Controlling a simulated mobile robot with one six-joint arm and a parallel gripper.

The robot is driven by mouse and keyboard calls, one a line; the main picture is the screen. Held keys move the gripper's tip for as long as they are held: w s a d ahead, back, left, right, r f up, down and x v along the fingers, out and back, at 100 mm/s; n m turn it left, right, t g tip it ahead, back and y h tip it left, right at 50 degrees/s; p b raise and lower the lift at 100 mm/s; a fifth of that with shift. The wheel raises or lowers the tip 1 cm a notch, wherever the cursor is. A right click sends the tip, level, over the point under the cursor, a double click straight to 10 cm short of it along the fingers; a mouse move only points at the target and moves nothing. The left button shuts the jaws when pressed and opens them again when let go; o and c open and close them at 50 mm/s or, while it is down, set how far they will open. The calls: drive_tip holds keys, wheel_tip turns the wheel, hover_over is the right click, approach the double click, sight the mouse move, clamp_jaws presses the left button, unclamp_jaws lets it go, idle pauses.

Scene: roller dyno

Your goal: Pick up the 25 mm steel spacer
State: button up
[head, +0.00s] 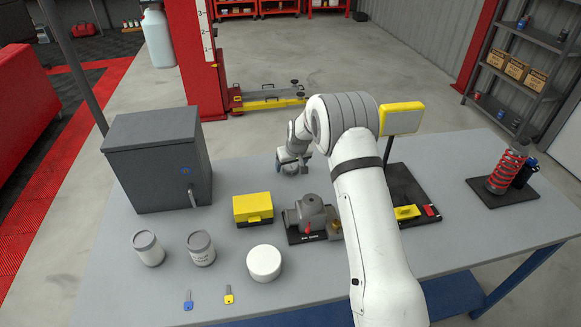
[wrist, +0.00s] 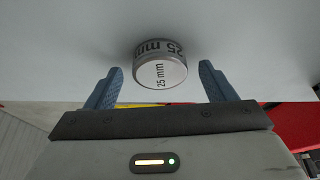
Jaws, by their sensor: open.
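The 25 mm steel spacer (wrist: 161,72) shows in the wrist view as a short, shiny round piece with "25 mm" on its face and side. It is on the grey bench top. My gripper (wrist: 161,80) is open, with one blue finger on each side of the spacer and a visible gap to both. The fingers look apart from it. In the head view my gripper (head: 292,168) is low over the bench behind the yellow box; I cannot make out the spacer clearly there.
On the bench (head: 235,178) stand a dark grey cabinet (head: 158,160), a yellow-black box (head: 253,209), a grey device (head: 309,215), two cans (head: 201,249), a white round tub (head: 264,263) and two keys (head: 228,294). A red spring (head: 508,172) stands at the right.

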drive_tip(key=shift+c, duration=0.6)
drive_tip(key=c, duration=1.1)
drive_tip(key=shift+r, duration=0.1)
